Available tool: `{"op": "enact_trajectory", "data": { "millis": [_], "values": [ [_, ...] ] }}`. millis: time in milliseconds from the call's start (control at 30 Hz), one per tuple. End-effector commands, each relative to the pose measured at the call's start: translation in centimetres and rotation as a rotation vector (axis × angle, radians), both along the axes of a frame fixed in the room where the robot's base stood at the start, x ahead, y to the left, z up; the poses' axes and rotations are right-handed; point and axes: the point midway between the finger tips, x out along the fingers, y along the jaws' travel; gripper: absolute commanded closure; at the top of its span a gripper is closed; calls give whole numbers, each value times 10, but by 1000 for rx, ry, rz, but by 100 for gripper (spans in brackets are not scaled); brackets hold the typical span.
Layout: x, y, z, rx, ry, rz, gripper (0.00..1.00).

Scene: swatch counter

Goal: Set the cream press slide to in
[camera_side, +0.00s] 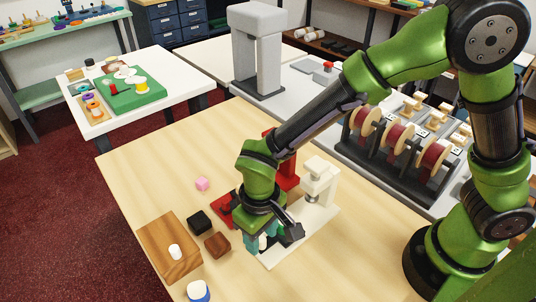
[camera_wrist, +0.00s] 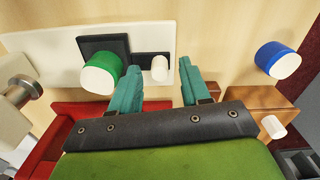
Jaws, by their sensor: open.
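The cream press (camera_side: 319,185) stands on the table, its long cream base (camera_side: 318,228) running under my gripper. In the wrist view the base (camera_wrist: 60,65) lies across the upper left, and the round press head (camera_wrist: 15,92) is at the left edge. The dark slide (camera_wrist: 95,45) lies on the base, to the right of the head and apart from it. A green and white cylinder (camera_wrist: 102,72) is on the slide. The slide's white knob (camera_wrist: 159,68) shows between the teal fingers of my gripper (camera_wrist: 160,78), which is open with a gap on both sides. Whether fingers touch anything is unclear.
A red press (camera_side: 288,172) stands close behind.

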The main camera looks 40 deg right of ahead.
Motion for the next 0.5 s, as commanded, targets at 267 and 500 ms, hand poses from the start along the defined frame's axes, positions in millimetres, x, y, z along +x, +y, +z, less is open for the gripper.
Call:
{"op": "enact_trajectory", "data": {
  "millis": [267, 500],
  "values": [
    [0, 0, -7, 1, 0, -1, 53],
    [0, 0, -7, 0, 0, -1, 72]
  ]
}}
